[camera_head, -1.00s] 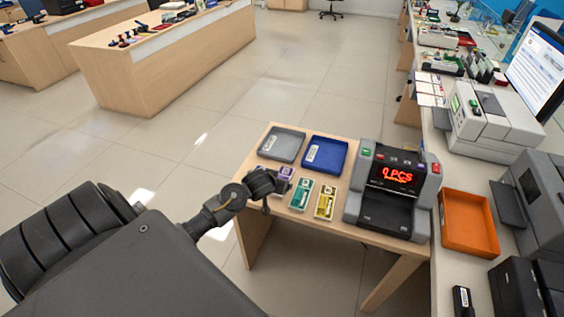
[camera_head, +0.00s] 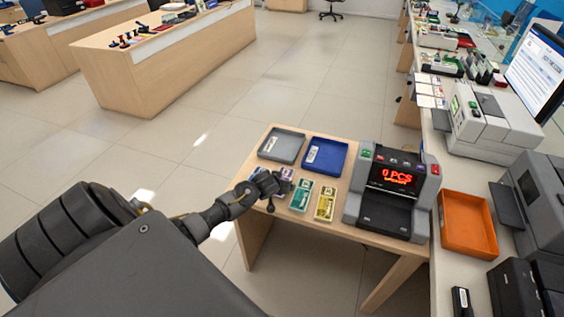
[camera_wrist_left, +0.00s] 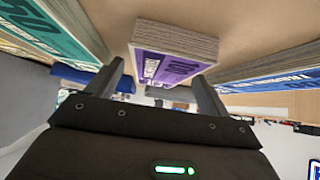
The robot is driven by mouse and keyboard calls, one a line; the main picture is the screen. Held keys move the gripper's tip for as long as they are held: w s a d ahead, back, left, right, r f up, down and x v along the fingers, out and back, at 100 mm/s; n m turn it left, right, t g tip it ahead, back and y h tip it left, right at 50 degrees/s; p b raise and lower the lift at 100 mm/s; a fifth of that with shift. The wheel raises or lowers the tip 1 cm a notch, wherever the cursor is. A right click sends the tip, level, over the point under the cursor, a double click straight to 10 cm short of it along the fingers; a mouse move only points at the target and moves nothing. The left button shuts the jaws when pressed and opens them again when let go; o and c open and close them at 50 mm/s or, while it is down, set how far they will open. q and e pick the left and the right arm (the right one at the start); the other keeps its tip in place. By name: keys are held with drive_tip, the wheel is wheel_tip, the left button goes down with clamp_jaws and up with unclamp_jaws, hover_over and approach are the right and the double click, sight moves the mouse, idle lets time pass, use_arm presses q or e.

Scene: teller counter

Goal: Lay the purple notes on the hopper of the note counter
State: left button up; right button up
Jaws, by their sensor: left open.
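The purple notes (camera_head: 287,174) are a banded bundle lying on the wooden table, partly hidden by my left gripper in the head view. In the left wrist view the purple notes (camera_wrist_left: 174,52) lie just ahead of and between the two fingers. My left gripper (camera_head: 277,190) is open, its fingers (camera_wrist_left: 160,80) apart and empty at the bundle. The note counter (camera_head: 390,190) stands at the right of the same table, its red display reading 0 PCS. Its dark hopper is bare of notes. My right gripper is not in view.
Green notes (camera_head: 301,196) and yellow notes (camera_head: 325,204) lie right of the purple bundle. Blue notes (camera_wrist_left: 270,82) lie on its other side. A grey tray (camera_head: 281,146) and a blue tray (camera_head: 325,156) sit behind. An orange tray (camera_head: 467,223) is on the counter at right.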

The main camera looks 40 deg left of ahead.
sight(284, 177)
use_arm(q)
drive_tip(key=shift+c, duration=0.4)
drive_tip(key=c, duration=1.1)
drive_tip(key=shift+r, duration=0.15)
drive_tip(key=shift+r, duration=0.25)
wheel_tip(284, 177, up, 2)
drive_tip(key=shift+r, duration=0.15)
drive_tip(key=s+d+r+b, duration=0.1)
drive_tip(key=s+d+r, duration=0.7)
drive_tip(key=s+r, duration=0.2)
drive_tip(key=shift+s+d+b, duration=0.15)
drive_tip(key=shift+s+b, duration=0.2)
drive_tip(key=shift+s, duration=0.3)
